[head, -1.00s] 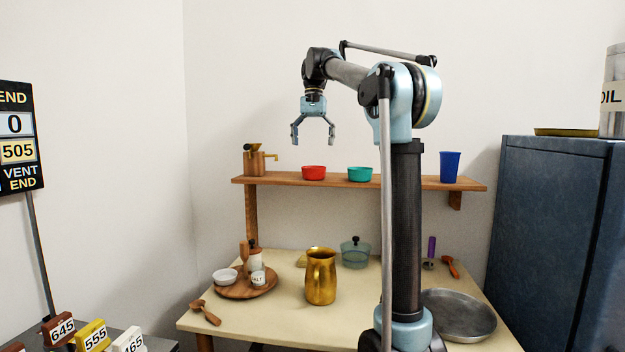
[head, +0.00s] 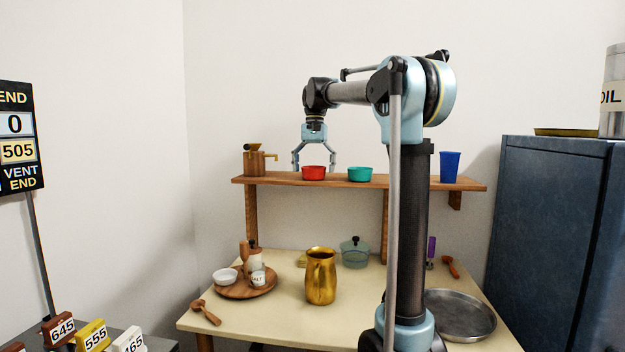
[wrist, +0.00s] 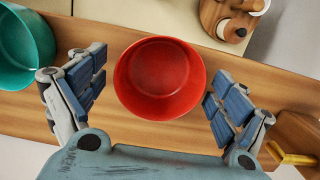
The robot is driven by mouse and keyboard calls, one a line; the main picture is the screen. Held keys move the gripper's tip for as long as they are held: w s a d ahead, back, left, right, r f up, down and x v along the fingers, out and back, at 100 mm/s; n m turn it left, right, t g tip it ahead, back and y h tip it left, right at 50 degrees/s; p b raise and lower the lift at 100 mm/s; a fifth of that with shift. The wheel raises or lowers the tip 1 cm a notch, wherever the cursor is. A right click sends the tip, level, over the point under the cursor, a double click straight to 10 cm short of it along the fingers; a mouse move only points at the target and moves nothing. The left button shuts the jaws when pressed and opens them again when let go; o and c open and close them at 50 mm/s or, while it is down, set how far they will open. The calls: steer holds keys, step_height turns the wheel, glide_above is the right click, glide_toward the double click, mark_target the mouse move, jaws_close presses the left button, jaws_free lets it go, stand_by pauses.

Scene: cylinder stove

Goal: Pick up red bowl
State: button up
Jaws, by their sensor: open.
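The red bowl (head: 313,173) stands upright on the wooden shelf (head: 280,181). My gripper (head: 314,168) points down at the bowl, with its fingers to the left and right of it and partly behind it in the head view. In the wrist view the red bowl (wrist: 160,78) lies between the open fingers (wrist: 160,100), a little ahead of the palm. Gaps show between the bowl's rim and both fingers, so they do not touch it. The bowl appears empty.
A teal bowl (head: 360,174) stands close to the right, near one finger in the wrist view. Below, the table holds a brass pitcher (head: 320,276) and a wooden board (head: 245,291).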

steer(key=shift+c, duration=0.6)
steer(key=c, duration=1)
